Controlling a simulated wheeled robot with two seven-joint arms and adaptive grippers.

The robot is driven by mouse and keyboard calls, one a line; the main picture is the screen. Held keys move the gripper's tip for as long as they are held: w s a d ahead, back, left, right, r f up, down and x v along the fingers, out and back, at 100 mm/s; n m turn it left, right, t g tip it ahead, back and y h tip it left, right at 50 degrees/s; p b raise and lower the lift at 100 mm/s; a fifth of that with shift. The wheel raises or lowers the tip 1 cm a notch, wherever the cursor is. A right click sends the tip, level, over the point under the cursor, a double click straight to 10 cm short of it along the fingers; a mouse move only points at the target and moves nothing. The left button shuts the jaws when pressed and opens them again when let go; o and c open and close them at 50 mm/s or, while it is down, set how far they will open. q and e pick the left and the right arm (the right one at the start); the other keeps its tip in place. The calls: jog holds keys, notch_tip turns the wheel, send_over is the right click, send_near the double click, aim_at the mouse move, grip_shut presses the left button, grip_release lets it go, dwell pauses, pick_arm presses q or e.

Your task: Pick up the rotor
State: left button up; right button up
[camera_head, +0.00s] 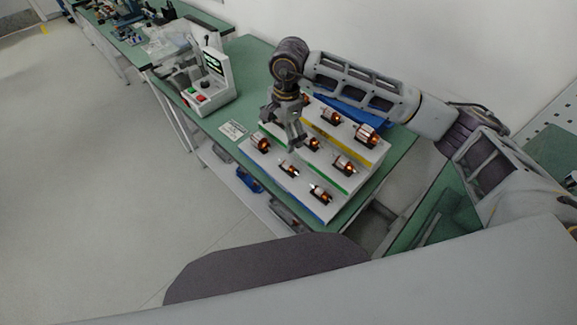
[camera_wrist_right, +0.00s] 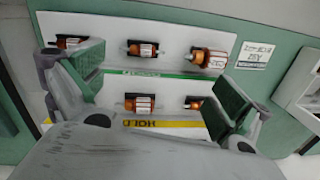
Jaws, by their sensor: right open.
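Several copper-coloured rotors rest in black holders on a white stepped rack (camera_head: 327,210) on the green table. In the head view they include a front-left rotor (camera_head: 260,143), a front-middle rotor (camera_head: 289,170), a front-right rotor (camera_head: 321,193) and a large back-right rotor (camera_head: 366,134). My right gripper (camera_head: 292,140) is open above the rack's left part and hides some of it. In the right wrist view its two green-padded fingers (camera_wrist_right: 165,90) are spread, with a rotor (camera_wrist_right: 140,103) and another rotor (camera_wrist_right: 143,50) seen between them. Nothing is held. My left gripper is out of view.
A white test machine (camera_head: 208,85) with a screen and red and green buttons stands left of the rack. A small label card (camera_head: 233,130) lies between them. Blue bins (camera_head: 249,180) sit on the shelf below. A wall runs behind the table.

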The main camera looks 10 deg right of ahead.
jog(key=shift+s+d+n+g+h, duration=0.15)
jog(key=shift+s+d+n+h, duration=0.1)
jog(key=shift+d+n, duration=0.25)
jog(key=shift+s+d+n+g+h, duration=0.15)
jog(key=shift+s+d+n+h, duration=0.1)
jog(key=shift+d+n, duration=0.25)
jog(key=shift+f, duration=0.1)
jog(key=p, duration=0.1)
send_over(289, 164)
jog(key=shift+f, duration=4.3)
jog(key=shift+f, duration=0.1)
jog(key=shift+s+f+p, duration=0.1)
jog(key=shift+f+p, duration=0.7)
jog(key=shift+f, duration=1.7)
